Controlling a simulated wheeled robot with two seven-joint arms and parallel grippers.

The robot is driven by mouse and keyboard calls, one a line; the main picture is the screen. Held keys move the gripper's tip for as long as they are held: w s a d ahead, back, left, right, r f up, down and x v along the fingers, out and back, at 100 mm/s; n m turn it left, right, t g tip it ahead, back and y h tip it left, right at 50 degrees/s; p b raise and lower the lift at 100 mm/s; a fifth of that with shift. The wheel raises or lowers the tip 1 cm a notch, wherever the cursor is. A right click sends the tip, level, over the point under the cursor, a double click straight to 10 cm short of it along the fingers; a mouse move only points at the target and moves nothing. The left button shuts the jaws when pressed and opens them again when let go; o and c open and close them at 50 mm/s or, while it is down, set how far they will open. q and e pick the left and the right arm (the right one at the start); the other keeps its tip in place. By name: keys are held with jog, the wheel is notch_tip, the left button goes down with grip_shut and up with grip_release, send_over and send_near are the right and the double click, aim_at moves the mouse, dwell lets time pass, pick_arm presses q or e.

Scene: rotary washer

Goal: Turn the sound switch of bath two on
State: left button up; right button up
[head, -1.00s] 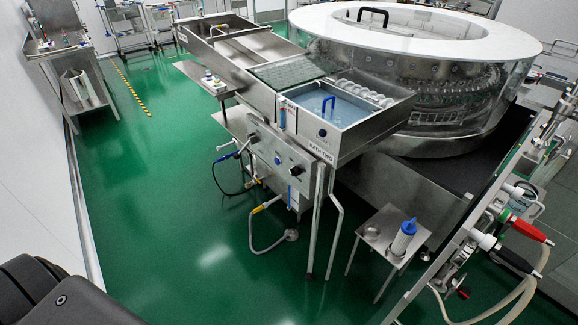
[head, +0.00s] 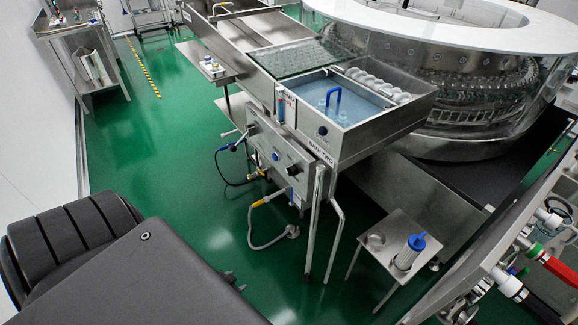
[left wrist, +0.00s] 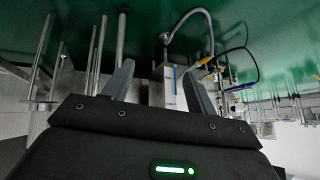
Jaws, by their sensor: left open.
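Bath two (head: 385,130) is a steel basin of blue water with a "BATH TWO" label (head: 320,147) on its front edge. Below it is a grey control panel (head: 265,143) with small round controls, including a blue one (head: 276,156) and a black knob (head: 293,170). I cannot tell which one is the sound switch or how it is set. My left gripper (head: 235,281) is at the lower left, well short of the panel, its fingertips just showing past my dark arm. In the left wrist view, its fingers (left wrist: 158,85) are apart and empty. My right gripper is not visible.
A grey hose (head: 253,230) hangs to the floor. A frame with valves (head: 535,250) is at the right. The green floor (head: 170,180) left of the panel is clear.

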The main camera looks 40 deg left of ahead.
pick_arm(q)
jog(key=w+a+r+t+b, duration=0.1)
jog(key=w+a+r+t, duration=0.2)
jog(key=w+a+r, duration=0.45)
jog(key=m+t+h+b, duration=0.3)
jog(key=t+h+b, duration=0.1)
jog(key=t+h, duration=0.3)
send_near(288, 173)
jog(key=x, duration=0.8)
jog(key=shift+w+f, duration=0.1)
jog(key=shift+w+d, duration=0.15)
jog(key=shift+w, duration=0.5)
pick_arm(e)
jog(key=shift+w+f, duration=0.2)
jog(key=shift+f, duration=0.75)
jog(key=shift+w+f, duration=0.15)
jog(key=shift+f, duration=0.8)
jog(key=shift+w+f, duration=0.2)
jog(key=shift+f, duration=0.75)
pick_arm(q)
jog(key=shift+c, duration=0.3)
jog(key=c, duration=0.9)
